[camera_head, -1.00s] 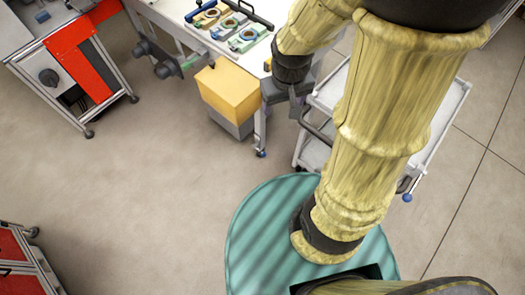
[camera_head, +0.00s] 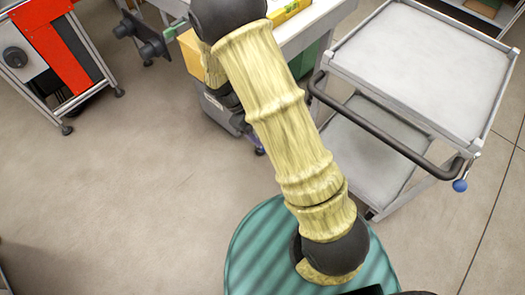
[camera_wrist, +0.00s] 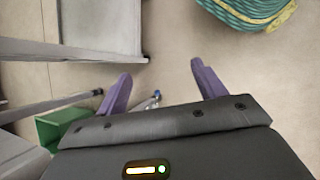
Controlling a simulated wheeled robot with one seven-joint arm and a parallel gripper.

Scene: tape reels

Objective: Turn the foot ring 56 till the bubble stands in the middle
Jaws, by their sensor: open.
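My gripper (camera_wrist: 160,68) shows in the wrist view as two purple fingers spread apart, with nothing held between them. A small metallic piece with a blue tip (camera_wrist: 156,94) shows in the gap, beyond the fingers; I cannot tell whether it is a foot. No bubble or level can be made out in either view.
A grey two-shelf cart (camera_head: 420,65) with a dark push bar and blue knob (camera_head: 460,185) stands at the right. A yellow box (camera_head: 190,45) is partly behind my arm. A red-and-grey cabinet (camera_head: 55,50) is at the upper left. The floor (camera_head: 130,190) at left is clear.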

